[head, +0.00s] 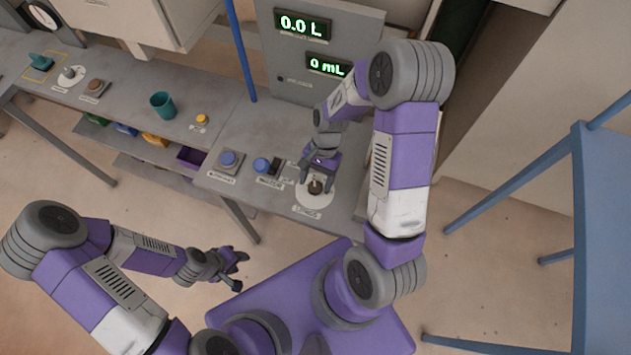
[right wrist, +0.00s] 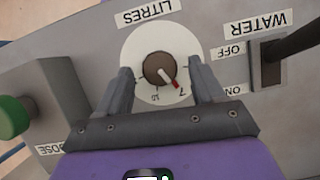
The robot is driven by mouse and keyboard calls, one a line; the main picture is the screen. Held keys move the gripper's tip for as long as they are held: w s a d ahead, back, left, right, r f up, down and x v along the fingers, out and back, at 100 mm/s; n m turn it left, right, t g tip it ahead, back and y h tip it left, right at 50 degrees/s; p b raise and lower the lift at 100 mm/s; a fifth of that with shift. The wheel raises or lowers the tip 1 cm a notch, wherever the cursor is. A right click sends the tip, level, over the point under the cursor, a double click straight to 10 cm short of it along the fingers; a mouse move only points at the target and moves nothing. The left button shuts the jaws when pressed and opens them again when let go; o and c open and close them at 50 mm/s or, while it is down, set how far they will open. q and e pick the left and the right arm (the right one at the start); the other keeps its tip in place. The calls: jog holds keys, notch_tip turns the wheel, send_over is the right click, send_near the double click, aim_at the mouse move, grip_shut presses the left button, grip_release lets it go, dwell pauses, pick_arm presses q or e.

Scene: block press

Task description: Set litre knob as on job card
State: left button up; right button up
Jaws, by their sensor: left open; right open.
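The litre knob (right wrist: 159,68) is a brown round knob on a white dial (right wrist: 138,46) labelled LITRES, upside down in the right wrist view. Its red pointer points down and right, towards a mark that looks like 7. A mark like 10 lies further left. In the head view the knob (head: 315,187) is partly covered by my right gripper (head: 317,180). My right gripper is open over the dial, with one finger either side of the knob and gaps showing. My left gripper (head: 236,270) is open and empty, away from the bench. No job card is readable.
Green displays (head: 302,25) show 0.0 L and 0 mL. The water switch (right wrist: 266,62), with OFF and ON labels, sits beside the dial. A green button (right wrist: 14,117) is on the other side. A blue button (head: 228,159) and teal cup (head: 163,104) stand left along the bench.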

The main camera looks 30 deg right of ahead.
jog(key=shift+s+a+f, duration=0.2)
jog(key=shift+f, duration=0.25)
jog(key=shift+c, duration=0.3)
jog(key=c, duration=1)
jog(key=n+h, duration=0.1)
jog(key=n, duration=0.3)
jog(key=shift+w+a+g+p, duration=0.1)
jog(key=shift+w+g+p, duration=0.05)
jog(key=shift+g+p, duration=0.25)
jog(key=n+h, duration=0.1)
jog(key=n, duration=0.1)
jog(key=n+h, duration=0.1)
jog(key=n, duration=0.2)
jog(key=shift+a+n+g, duration=0.1)
jog(key=shift+n+g, duration=0.2)
jog(key=shift+g, duration=0.1)
jog(key=shift+n+h, duration=0.3)
jog(key=o, duration=1.1)
jog(key=shift+c, duration=0.2)
